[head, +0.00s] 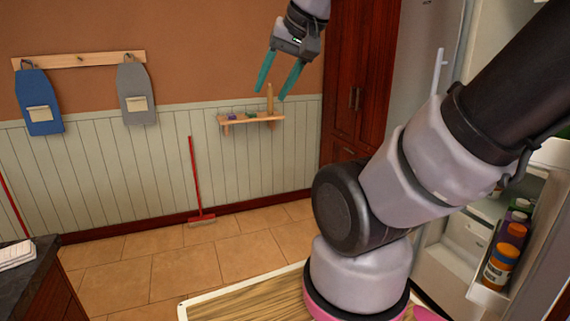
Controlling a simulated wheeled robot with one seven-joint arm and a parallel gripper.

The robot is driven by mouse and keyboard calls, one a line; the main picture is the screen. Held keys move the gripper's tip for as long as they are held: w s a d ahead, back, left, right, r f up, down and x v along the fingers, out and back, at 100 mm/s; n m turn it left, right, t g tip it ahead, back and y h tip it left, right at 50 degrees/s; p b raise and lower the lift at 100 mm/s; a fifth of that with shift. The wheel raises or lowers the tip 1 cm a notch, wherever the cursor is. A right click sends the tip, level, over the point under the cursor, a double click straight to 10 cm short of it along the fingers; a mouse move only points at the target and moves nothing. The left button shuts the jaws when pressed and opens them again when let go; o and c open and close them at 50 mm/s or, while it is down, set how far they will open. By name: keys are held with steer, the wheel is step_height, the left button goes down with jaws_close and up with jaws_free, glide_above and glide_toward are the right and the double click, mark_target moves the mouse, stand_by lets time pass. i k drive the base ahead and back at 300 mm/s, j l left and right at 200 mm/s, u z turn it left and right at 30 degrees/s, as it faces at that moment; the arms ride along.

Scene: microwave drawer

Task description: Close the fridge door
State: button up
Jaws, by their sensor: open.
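The fridge (425,35) stands at the right, pale grey, with a light vertical handle (439,72) on its front. It is open: its white interior (462,240) shows, and a shelf rack (487,297) holds several bottles and jars (503,262) at the right edge. The rack looks like part of the open fridge door, but my arm covers much of it and the door's outer edge is hidden. My gripper (271,94) is at the top centre, high up and left of the fridge. Its two teal fingers are spread and empty, apart from the fridge.
A tall dark red wooden cabinet (350,85) stands left of the fridge. A small wall shelf (250,119) and a red broom (195,180) are at the back wall. A dark counter (35,275) is at the lower left. Tiled floor (185,268) is clear between.

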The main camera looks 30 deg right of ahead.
mark_target(540, 276)
steer(key=k+l+z, duration=0.15)
steer(key=k+z, duration=0.3)
steer(key=k+l+z, duration=0.2)
steer(key=z, duration=0.25)
steer(key=k+l+z, duration=0.25)
steer(key=l+z, duration=0.2)
steer(key=i+l+z, duration=0.3)
steer(key=l, duration=0.2)
steer(key=k+j+z, duration=0.3)
steer(key=k+j, duration=0.15)
steer(key=k, duration=0.15)
